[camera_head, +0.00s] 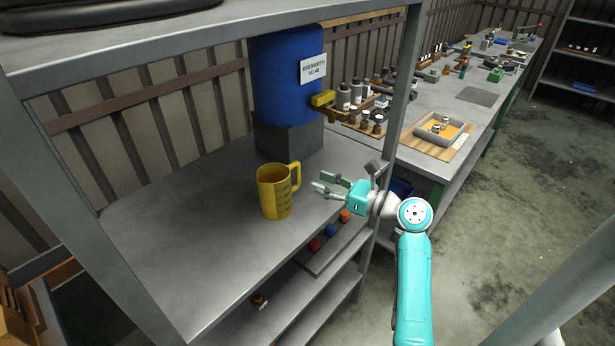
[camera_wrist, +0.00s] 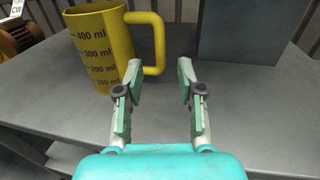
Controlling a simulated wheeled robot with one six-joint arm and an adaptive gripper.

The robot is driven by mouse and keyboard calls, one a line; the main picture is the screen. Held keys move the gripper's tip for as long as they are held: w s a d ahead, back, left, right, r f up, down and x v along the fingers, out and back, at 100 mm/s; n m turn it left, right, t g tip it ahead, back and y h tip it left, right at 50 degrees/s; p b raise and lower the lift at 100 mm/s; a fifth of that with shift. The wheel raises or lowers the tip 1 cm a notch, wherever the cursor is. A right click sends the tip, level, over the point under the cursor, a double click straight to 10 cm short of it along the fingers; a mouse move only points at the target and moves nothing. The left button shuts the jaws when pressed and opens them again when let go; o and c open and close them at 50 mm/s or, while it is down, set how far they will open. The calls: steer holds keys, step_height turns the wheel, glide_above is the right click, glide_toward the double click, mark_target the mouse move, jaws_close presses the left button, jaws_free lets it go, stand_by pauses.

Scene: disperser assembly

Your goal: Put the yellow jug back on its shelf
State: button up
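The yellow jug (camera_head: 275,192) stands upright on a grey metal shelf (camera_head: 180,225), in front of a blue barrel. Its handle faces the upper right in the head view. In the wrist view the jug (camera_wrist: 100,50) is at the upper left, with black volume marks on its side and its handle to the right. My gripper (camera_head: 318,188) is open and empty, just to the right of the jug and apart from it. In the wrist view the fingers of my gripper (camera_wrist: 186,70) are spread, pointing past the handle's right side.
The blue barrel (camera_head: 285,75) with a yellow tap (camera_head: 322,99) stands on a dark grey block (camera_head: 285,138) behind the jug. A shelf post (camera_head: 392,105) rises near my arm. The shelf left of the jug is bare.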

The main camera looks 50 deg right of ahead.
steer(key=shift+v, duration=2.2)
